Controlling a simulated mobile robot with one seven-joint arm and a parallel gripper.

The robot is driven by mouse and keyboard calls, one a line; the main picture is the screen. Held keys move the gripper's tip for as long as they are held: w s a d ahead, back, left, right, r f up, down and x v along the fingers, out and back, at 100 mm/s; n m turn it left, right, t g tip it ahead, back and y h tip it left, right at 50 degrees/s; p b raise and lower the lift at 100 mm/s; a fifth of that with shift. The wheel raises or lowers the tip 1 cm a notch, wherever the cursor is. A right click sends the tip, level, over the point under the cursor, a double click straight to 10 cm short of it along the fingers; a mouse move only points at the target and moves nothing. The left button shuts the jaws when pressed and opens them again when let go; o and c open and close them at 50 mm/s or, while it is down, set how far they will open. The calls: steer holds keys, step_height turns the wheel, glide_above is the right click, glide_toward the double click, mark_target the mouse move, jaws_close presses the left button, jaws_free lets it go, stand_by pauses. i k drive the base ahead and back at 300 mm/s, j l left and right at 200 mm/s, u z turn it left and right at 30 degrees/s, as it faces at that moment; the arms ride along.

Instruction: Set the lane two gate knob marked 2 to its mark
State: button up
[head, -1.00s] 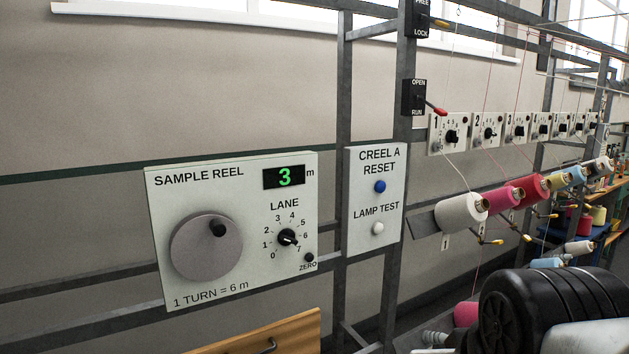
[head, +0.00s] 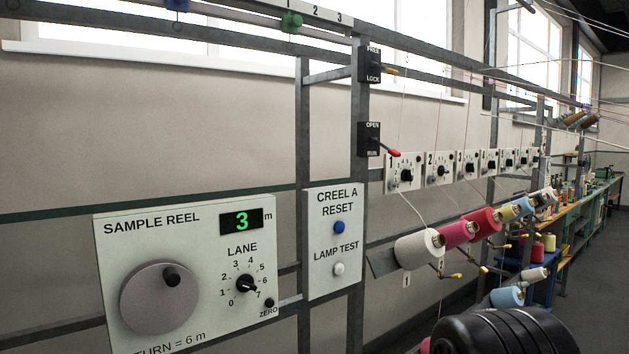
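The lane two gate knob (head: 440,171) is a small black knob on a pale square plate marked 2 (head: 430,185). The plate is second from the left in a row on the creel frame, right of centre in the head view. A ring of small figures surrounds the knob. Its pointer and its mark are too small to read for certain. A thread runs down past this plate. The pink cone (head: 457,234) sits below it.
The gate 1 plate (head: 404,187) is just left, the gate 3 plate (head: 467,177) just right. Yarn cones, including a white one (head: 417,246), stick out below. Left are the RESET panel (head: 322,265) and SAMPLE REEL panel (head: 113,232). The OPEN/RUN lever (head: 388,152) sits above gate 1.

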mark_target(442, 170)
steer(key=i+l, duration=0.15)
steer(key=l, duration=0.25)
steer(key=i+l, duration=0.1)
steer(key=l, duration=0.25)
steer(key=i+l, duration=0.15)
steer(key=l, duration=0.25)
steer(key=i+l, duration=0.1)
steer(key=l, duration=0.25)
steer(key=i+l, duration=0.15)
steer(key=l, duration=0.25)
steer(key=i+l, duration=0.1)
steer(key=l, duration=0.25)
steer(key=i+l, duration=0.15)
steer(key=l, duration=0.25)
steer(key=k+z, duration=0.05)
